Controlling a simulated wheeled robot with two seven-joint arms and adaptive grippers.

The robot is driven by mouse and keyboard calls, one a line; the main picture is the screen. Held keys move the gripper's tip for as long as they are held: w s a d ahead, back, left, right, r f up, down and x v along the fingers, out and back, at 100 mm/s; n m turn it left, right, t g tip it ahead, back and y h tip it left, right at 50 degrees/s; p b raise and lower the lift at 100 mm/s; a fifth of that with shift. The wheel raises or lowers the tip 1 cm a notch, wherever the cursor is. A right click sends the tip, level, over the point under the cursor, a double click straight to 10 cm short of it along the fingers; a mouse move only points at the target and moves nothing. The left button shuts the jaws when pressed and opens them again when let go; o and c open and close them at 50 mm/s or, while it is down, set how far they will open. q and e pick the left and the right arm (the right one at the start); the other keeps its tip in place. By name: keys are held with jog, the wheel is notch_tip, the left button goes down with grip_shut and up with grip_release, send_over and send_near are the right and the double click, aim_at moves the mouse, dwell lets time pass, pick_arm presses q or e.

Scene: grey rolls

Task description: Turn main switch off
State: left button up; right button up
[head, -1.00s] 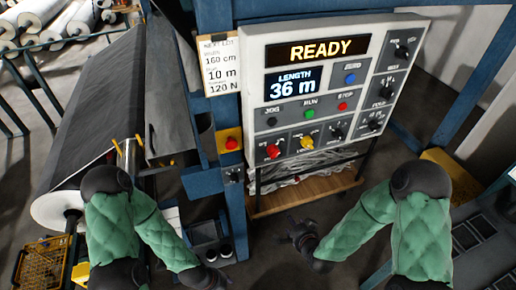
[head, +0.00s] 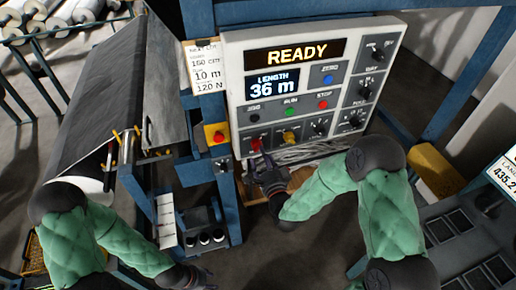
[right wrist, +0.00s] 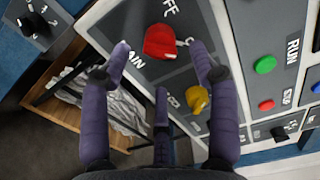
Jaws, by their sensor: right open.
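The red main switch knob (head: 256,144) is at the lower left of the light control panel (head: 233,100). In the right wrist view the red knob (right wrist: 160,42) shows close up, with partly hidden "MAIN" and "OFF" lettering around it. I cannot tell its exact setting. My right gripper (head: 262,168) is just below the knob, facing the panel. In the right wrist view my right gripper (right wrist: 162,62) has its purple fingers spread around the knob's sides, with no clear contact. My left gripper (head: 195,280) is low at the bottom edge, far from the panel; its jaws are unclear.
A yellow knob (head: 289,137) is right beside the red one. Green (head: 290,112), blue (head: 328,79) and red (head: 323,104) buttons are above. A red stop button on a yellow box (head: 217,135) is on the blue post at left. The display (head: 296,53) reads READY.

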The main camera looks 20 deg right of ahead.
aim_at(257, 146)
jog(key=shift+w, duration=2.3)
jog(key=c, duration=1.1)
